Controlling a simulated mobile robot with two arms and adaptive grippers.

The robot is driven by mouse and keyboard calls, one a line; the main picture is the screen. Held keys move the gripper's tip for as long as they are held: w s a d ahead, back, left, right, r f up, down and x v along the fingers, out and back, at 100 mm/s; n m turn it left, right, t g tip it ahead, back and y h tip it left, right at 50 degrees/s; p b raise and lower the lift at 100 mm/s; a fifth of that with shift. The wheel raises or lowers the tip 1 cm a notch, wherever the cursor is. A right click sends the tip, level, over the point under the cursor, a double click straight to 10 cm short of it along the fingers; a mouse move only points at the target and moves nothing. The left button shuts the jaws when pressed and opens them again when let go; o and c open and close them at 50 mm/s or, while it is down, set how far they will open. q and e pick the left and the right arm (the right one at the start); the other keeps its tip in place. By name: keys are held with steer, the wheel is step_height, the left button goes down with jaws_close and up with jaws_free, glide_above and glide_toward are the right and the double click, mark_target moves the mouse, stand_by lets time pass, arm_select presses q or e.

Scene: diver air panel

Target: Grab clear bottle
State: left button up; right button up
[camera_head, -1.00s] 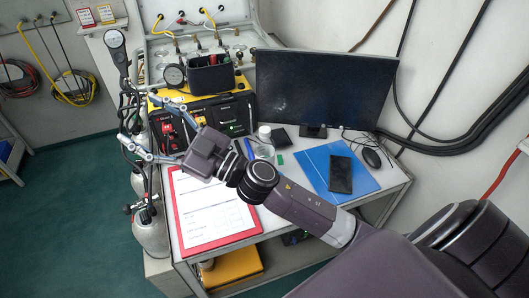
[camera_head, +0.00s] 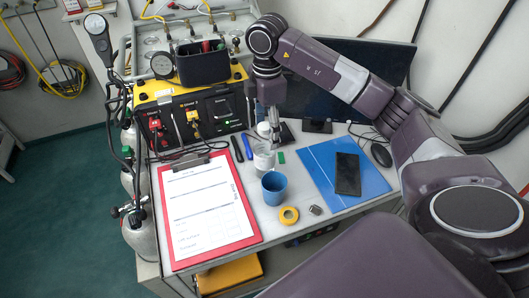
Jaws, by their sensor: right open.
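The clear bottle (camera_head: 263,158) with a pale cap stands on the white table, behind a blue cup (camera_head: 274,187). My right gripper (camera_head: 271,130) points down at the bottle's upper part, with its arm coming from the right. Its fingers are open and overlap the bottle's cap and neck in the picture. I cannot tell whether they touch it. The gripper hides part of the bottle's top. My left gripper is not in view.
A red clipboard (camera_head: 207,207) lies left of the cup. Yellow tape (camera_head: 289,215) is in front of it. A blue folder (camera_head: 322,178) with a black phone (camera_head: 347,173) lies to the right. The monitor (camera_head: 375,70) and control panel (camera_head: 195,118) stand behind.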

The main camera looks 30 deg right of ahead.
mark_target(264, 147)
steer(key=f+p, duration=0.1)
steer(key=f, duration=0.1)
steer(key=f+p, duration=0.1)
steer(key=f, duration=0.1)
steer(key=f+p, duration=0.1)
steer(key=f, duration=0.1)
steer(key=shift+a+f, duration=0.2)
steer(key=shift+a, duration=0.1)
steer(key=shift+f, duration=0.45)
steer(key=c, duration=1.3)
steer(key=shift+c, duration=0.3)
steer(key=shift+w+r, duration=0.1)
